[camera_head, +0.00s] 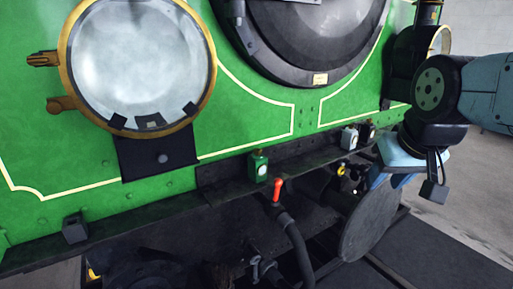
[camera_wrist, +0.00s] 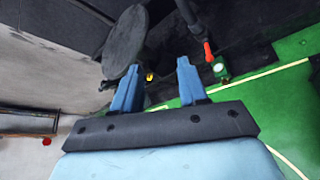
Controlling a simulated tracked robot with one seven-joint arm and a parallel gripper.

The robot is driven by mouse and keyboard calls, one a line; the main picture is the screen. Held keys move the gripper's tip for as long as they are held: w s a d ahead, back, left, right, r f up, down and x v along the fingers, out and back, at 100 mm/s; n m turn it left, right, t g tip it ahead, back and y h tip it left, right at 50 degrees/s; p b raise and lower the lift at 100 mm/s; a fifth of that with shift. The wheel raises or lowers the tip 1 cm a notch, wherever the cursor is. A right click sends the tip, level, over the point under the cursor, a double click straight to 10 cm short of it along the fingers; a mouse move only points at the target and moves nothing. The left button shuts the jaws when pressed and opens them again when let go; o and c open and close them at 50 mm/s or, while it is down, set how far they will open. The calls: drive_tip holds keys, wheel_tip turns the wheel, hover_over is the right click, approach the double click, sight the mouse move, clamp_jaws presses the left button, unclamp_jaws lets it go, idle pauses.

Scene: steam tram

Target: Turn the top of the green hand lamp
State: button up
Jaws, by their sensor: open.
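The green hand lamp (camera_head: 258,167) is a small green box with a pale round lens. It stands upright on the dark ledge below the green tram front, near the middle of the head view. It also shows in the wrist view (camera_wrist: 220,71), to the right of my fingers. My gripper (camera_head: 386,179) is at the right of the head view, well apart from the lamp. In the wrist view my gripper (camera_wrist: 158,66) has its two blue fingers apart with nothing held between them. The lamp's top is small and hard to make out.
A red-ended hose (camera_head: 278,189) rises just in front of the green lamp. A white lamp (camera_head: 349,138) and a dark lamp (camera_head: 366,132) stand further right on the ledge. A round buffer (camera_head: 368,222) sticks out below my gripper. A big brass-rimmed headlamp (camera_head: 140,62) is upper left.

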drive_tip(key=shift+o, duration=1.4)
drive_tip(key=shift+w+f, duration=0.1)
drive_tip(key=shift+w, duration=0.25)
drive_tip(key=w+a+f+t, duration=0.1)
drive_tip(key=w, duration=0.4)
drive_tip(key=w+a+f+t, duration=0.1)
drive_tip(key=w, duration=0.4)
drive_tip(key=w+t+y, duration=0.1)
drive_tip(key=w, duration=0.5)
drive_tip(key=shift+a+f, duration=0.4)
drive_tip(key=n+t+y, duration=0.5)
drive_tip(key=t+y, duration=0.1)
drive_tip(key=t, duration=0.2)
approach(258, 151)
drive_tip(key=shift+m, duration=0.3)
drive_tip(key=x, duration=1.4)
drive_tip(key=shift+d, duration=0.35)
